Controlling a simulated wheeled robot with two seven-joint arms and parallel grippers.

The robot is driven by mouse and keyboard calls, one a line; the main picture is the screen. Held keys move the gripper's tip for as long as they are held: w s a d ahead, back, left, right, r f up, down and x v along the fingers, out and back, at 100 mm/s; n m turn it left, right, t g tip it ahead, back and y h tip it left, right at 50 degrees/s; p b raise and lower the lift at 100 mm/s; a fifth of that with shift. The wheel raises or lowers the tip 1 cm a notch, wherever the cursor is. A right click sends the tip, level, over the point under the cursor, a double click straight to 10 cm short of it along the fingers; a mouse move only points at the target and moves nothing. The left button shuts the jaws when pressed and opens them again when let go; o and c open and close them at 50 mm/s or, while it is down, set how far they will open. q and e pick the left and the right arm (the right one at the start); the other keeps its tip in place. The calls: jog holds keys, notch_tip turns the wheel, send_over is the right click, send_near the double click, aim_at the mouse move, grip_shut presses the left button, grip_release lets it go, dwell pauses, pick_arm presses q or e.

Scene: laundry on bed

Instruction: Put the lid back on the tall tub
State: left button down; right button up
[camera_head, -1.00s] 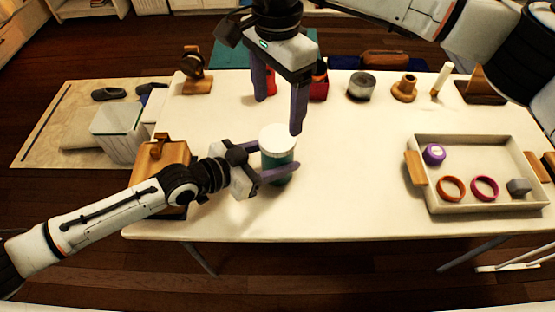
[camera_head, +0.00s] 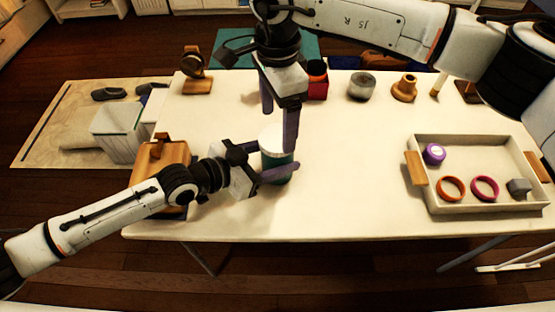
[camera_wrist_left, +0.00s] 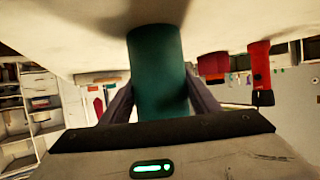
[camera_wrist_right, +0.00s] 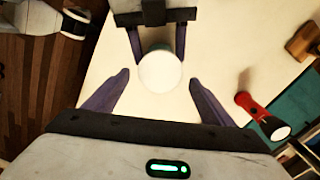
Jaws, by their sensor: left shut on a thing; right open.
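The tall tub (camera_head: 277,165) is a teal cylinder standing upright near the table's left-centre. My left gripper (camera_head: 282,172) is shut on its sides, and the left wrist view shows the teal wall (camera_wrist_left: 161,75) between both fingers. A round white lid (camera_head: 270,137) sits on top of the tub. In the right wrist view the lid (camera_wrist_right: 160,72) looks level, though I cannot tell whether it is fully seated. My right gripper (camera_head: 279,128) is open above the tub, its fingertips to either side of the lid in that view and apart from it.
A red flashlight (camera_wrist_right: 262,115) stands behind the tub. A red jar (camera_head: 317,88), a grey tin (camera_head: 361,86) and a wooden piece (camera_head: 404,88) line the back. A tray (camera_head: 470,207) with rings is at right. A wooden box (camera_head: 150,170) is at left. The table's centre is clear.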

aim_at(277, 137)
jog(key=shift+f, duration=1.8)
jog(key=c, duration=1.1)
jog(key=m, duration=0.8)
jog(key=o, duration=1.1)
jog(key=shift+o, duration=0.2)
jog(key=shift+r, duration=2.3)
